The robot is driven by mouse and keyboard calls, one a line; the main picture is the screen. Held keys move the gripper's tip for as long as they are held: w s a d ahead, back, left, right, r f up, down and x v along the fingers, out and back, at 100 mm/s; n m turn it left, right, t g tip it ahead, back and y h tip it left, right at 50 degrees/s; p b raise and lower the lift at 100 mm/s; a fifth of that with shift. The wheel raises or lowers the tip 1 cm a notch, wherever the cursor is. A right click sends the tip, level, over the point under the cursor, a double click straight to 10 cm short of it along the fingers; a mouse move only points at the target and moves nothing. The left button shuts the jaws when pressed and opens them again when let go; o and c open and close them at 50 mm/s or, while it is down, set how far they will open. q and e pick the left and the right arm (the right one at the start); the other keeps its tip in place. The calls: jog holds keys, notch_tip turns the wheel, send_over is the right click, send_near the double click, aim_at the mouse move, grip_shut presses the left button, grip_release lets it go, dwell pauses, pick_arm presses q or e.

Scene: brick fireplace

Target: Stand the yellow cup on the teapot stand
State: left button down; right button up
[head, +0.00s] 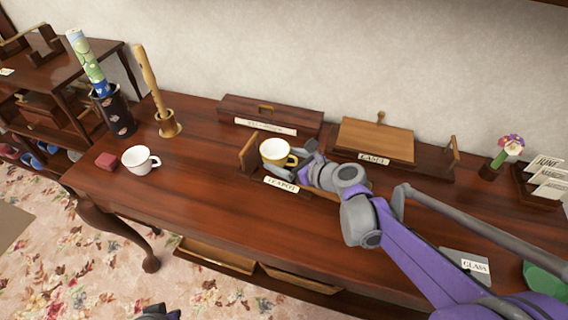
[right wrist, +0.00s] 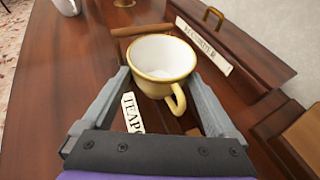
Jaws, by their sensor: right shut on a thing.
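The yellow cup (head: 275,152), white inside, is upright over the teapot stand, whose label (head: 281,184) reads TEAPOT. The stand's wooden end piece (head: 248,154) rises just left of the cup. My right gripper (head: 296,157) is shut on the cup from the right. In the right wrist view the cup (right wrist: 163,58) sits between the fingers (right wrist: 158,98), its handle toward the palm. I cannot tell whether its base touches the stand. A small dark part of my left arm's end (head: 158,313) shows at the bottom edge; its fingers cannot be made out.
A white cup (head: 140,160) and a red block (head: 106,161) stand at the table's left. The table's left-front top is clear.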

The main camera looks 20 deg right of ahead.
jog(key=shift+f, duration=0.65)
jog(key=shift+f, duration=0.15)
jog(key=o, duration=1.1)
jog(key=shift+r, duration=0.3)
jog(key=p+v, duration=0.2)
jog(key=v, duration=1)
jog(key=shift+f, duration=0.1)
